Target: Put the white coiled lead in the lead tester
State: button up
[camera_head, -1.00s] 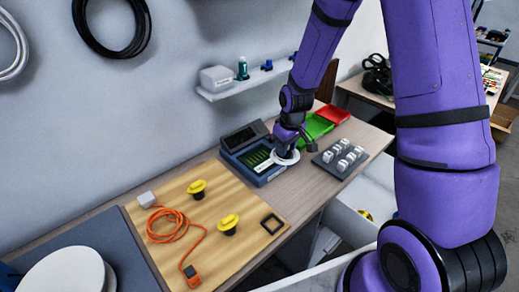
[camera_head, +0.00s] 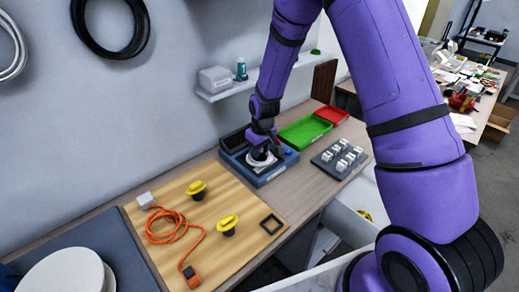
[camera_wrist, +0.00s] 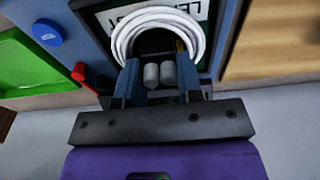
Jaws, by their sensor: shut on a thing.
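The white coiled lead (camera_head: 262,160) is held by my gripper (camera_head: 262,150) over the lead tester (camera_head: 271,174), a dark blue box on the bench. In the wrist view the white coiled lead (camera_wrist: 160,18) is a ring at the tips of my gripper (camera_wrist: 160,75), with two grey plug ends between the fingers. Behind it the lead tester (camera_wrist: 90,20) shows a pale label, partly hidden by the coil. A blue knob (camera_wrist: 48,32) and a red part (camera_wrist: 80,72) sit at its side. I cannot tell whether the coil touches the tester.
A wooden board (camera_head: 165,190) at left carries an orange cable (camera_head: 172,228) and two yellow-topped parts (camera_head: 228,225). Right of the tester are a green tray (camera_head: 304,131), a red tray (camera_head: 333,114) and a grey block rack (camera_head: 340,160). A wall shelf (camera_head: 225,92) is behind.

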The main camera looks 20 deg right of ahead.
jog(key=o, duration=0.9)
jog(key=shift+o, duration=0.2)
jog(key=s+d+r+m+t, duration=0.1)
jog(key=s+r, duration=0.4)
jog(key=r, duration=0.5)
jog(key=s+d+r, duration=0.2)
jog(key=s+r, duration=0.2)
jog(key=r, duration=0.6)
jog(key=s+d+r+m+t, duration=0.1)
jog(key=s+r, duration=0.4)
jog(key=r, duration=0.5)
jog(key=s+d+r+m+t, duration=0.1)
jog(key=s+r, duration=0.2)
jog(key=s, duration=0.6)
jog(key=s+d+r+m+t, duration=0.1)
jog(key=s+r, duration=0.3)
jog(key=s, duration=0.6)
jog(key=shift+d+h, duration=0.3)
jog(key=shift+d, duration=0.15)
